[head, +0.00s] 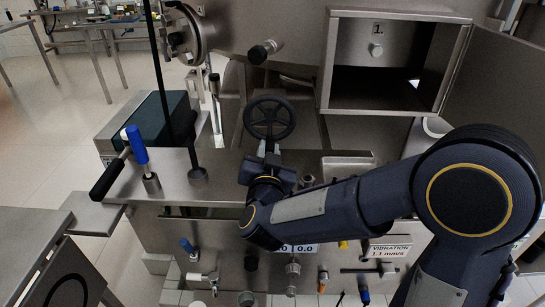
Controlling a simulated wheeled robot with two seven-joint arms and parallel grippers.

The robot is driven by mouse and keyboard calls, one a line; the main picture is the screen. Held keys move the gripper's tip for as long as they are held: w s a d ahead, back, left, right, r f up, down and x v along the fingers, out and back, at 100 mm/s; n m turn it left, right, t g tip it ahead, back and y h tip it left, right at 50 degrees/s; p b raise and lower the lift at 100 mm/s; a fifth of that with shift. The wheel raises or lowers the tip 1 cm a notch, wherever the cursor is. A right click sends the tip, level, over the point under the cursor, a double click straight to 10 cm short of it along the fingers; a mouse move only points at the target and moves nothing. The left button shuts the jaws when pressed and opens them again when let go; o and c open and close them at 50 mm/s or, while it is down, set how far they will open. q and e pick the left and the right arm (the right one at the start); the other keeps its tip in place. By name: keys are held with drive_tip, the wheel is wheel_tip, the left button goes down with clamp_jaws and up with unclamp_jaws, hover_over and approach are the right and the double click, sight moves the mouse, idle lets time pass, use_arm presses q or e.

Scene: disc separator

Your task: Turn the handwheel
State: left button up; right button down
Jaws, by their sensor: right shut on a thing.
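The handwheel (269,118) is a black spoked wheel in the middle of the head view, on the grey machine behind the front ledge. My right arm comes in from the right, and its gripper (270,147) reaches up to the wheel's lower rim. The right gripper is shut on that rim; the fingertips are small in the picture and partly hidden by the wrist. My left gripper is not in view.
An open steel box (375,107) stands right of the wheel. Left are a blue-handled lever (137,146), a black lever (192,140) and a dark green-topped box (150,125). Several valves and a vibration display (390,250) sit below. Floor is free at far left.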

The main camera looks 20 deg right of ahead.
drive_tip(key=c, duration=1.3)
unclamp_jaws()
drive_tip(key=v, duration=0.8)
drive_tip(key=shift+w+r, duration=0.1)
